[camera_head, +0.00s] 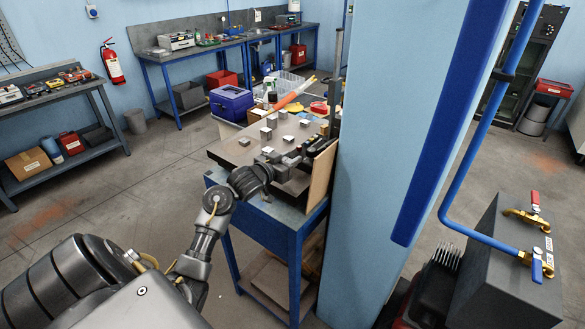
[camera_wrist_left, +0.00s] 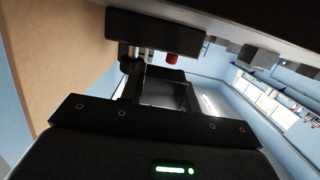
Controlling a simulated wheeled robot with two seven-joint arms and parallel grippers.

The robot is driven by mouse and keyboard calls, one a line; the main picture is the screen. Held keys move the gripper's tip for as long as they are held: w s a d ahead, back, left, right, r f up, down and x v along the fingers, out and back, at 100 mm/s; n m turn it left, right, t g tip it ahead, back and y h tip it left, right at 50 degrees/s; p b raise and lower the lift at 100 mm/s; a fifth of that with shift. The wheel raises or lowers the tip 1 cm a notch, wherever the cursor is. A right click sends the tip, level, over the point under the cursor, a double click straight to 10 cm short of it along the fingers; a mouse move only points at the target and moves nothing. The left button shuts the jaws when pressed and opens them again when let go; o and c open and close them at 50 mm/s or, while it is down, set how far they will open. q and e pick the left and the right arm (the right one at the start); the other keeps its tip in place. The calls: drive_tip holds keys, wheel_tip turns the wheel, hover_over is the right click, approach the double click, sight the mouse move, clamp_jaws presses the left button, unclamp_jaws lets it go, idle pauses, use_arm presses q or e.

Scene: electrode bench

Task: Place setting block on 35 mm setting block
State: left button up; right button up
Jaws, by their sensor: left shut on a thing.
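My left gripper (camera_head: 283,166) is at the near right part of the bench's dark surface plate (camera_head: 228,152). It is shut on a small grey metal setting block (camera_head: 291,161); the block's face also shows in the left wrist view (camera_wrist_left: 165,93). Several other grey blocks stand apart on the plate, among them a taller one (camera_head: 265,132), one at the back (camera_head: 272,120) and one near the gripper (camera_head: 267,151). Their labels are too small to read, so I cannot tell which is the 35 mm setting block. My right gripper is out of view.
A brown board (camera_head: 321,178) stands upright along the bench's right side, close to my gripper. A light-blue pillar (camera_head: 375,180) rises right of it. A blue box (camera_head: 231,102) and an orange tube (camera_head: 293,95) are behind the plate. The plate's left part is clear.

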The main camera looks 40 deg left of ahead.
sight(299, 167)
use_arm(q)
drive_tip(key=shift+d+f, duration=0.1)
drive_tip(key=shift+d, duration=0.05)
drive_tip(key=shift+d+f+p, duration=0.2)
drive_tip(key=shift+f+p, duration=0.4)
drive_tip(key=shift+d+f+p, duration=0.2)
drive_tip(key=shift+f+p, duration=0.35)
drive_tip(key=shift+f, duration=0.6)
drive_tip(key=shift+f, duration=0.2)
drive_tip(key=o, duration=1.1)
